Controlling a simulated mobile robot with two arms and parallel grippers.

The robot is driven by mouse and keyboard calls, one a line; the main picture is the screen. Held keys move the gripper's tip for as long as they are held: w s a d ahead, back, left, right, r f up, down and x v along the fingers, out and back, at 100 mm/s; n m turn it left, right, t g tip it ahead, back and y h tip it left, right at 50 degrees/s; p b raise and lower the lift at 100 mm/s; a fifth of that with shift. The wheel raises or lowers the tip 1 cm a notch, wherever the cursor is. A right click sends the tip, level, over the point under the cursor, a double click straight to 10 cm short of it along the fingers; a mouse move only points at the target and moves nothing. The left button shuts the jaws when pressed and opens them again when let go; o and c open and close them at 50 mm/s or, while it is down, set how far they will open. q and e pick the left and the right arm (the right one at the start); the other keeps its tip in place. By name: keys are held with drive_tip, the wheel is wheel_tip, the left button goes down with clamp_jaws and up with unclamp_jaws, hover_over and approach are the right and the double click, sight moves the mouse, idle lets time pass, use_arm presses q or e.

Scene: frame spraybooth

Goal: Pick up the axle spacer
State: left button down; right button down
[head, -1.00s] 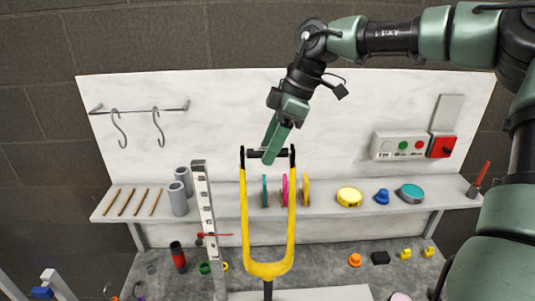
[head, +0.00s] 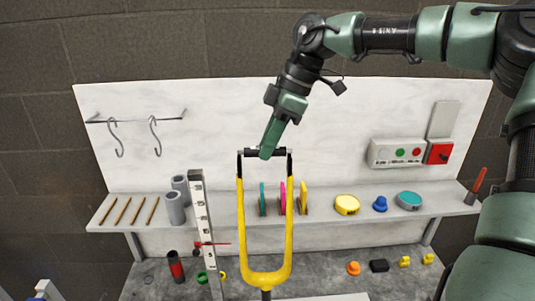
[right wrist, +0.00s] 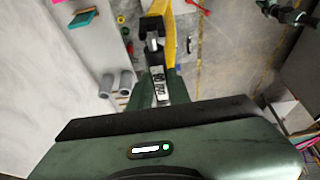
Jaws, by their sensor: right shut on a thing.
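The axle spacer (head: 280,152) is a short dark bar lying level across the top of the yellow fork (head: 243,215), between its two black ends. My right gripper (head: 266,154) comes down from above, slightly tilted, and is shut on the spacer near its middle; the fingers hide part of it. I cannot tell whether the spacer still touches the fork ends. In the right wrist view the fork (right wrist: 169,40) shows with a black end just beyond my fingers (right wrist: 157,88). My left gripper is not in view.
An upright post (head: 203,225) with a red pointer stands left of the fork. Behind is a pale shelf (head: 330,203) with grey cylinders (head: 175,207), coloured discs (head: 283,197) and a yellow puck (head: 346,205). A control box (head: 397,152) is on the back panel. Small parts lie below.

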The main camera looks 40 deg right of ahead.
wheel_tip(320, 180, up, 26)
drive_tip(key=p, duration=0.5)
drive_tip(key=shift+a, duration=0.1)
